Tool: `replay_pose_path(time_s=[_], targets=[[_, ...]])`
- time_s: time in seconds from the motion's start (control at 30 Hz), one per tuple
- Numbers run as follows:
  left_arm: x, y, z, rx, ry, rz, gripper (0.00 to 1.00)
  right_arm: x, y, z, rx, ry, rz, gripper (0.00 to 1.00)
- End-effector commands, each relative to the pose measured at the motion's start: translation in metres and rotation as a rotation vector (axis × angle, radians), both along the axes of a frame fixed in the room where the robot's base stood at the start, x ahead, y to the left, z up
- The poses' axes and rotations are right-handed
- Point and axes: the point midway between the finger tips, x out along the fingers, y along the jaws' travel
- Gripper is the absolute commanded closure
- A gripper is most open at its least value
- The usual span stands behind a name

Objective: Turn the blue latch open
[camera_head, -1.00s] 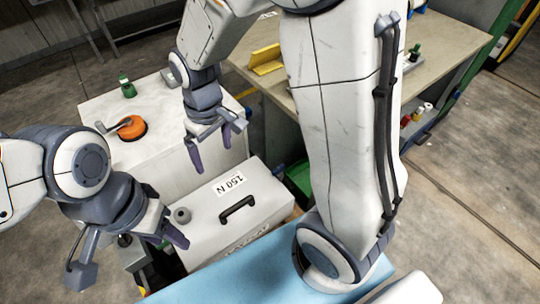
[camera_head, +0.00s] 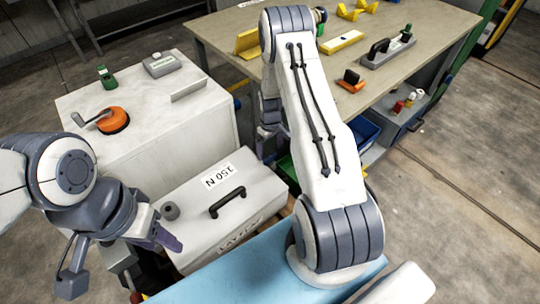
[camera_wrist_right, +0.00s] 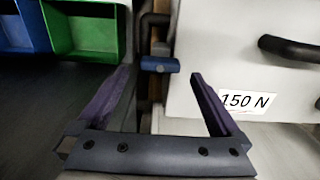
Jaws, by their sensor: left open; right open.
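The blue latch (camera_wrist_right: 160,64) shows in the right wrist view as a short blue bar at the side of the white case (camera_wrist_right: 262,70) marked 150 N. In the head view I cannot make the latch out; my right arm covers that side. My right gripper (camera_wrist_right: 160,78) is open, with its purple fingers on either side of the latch in the picture; contact cannot be told. In the head view my right gripper (camera_head: 264,146) is partly hidden beside the case (camera_head: 190,235). My left gripper (camera_head: 122,262) is open and empty at the lower left.
A white cabinet (camera_head: 160,135) bears an orange knob (camera_head: 114,121), a green item (camera_head: 106,78) and a grey box (camera_head: 161,65). A workbench (camera_head: 410,65) with yellow parts stands behind right. Green (camera_wrist_right: 84,30) and blue (camera_wrist_right: 13,32) bins lie left of the latch in the wrist view.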

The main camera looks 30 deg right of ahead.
Motion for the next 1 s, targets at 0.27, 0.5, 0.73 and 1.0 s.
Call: replay_pose_path(time_s=[0.27,0.5,0.73,1.0], targets=[[0.0,0.0,0.0,0.0,0.0,0.0,0.5,0.0,0.0,-0.036,0.0,0.0,0.0,0.0],[0.0,0.0,0.0,0.0,0.0,0.0,0.5,0.001,0.0,-0.041,-0.001,-0.002,0.0,0.0],[0.0,0.0,0.0,0.0,0.0,0.0,0.5,0.0,0.0,-0.041,0.0,-0.001,0.0,0.42],[0.0,0.0,-0.001,0.0,0.0,0.0,0.5,0.0,0.0,-0.041,0.0,-0.001,-0.007,0.81]])
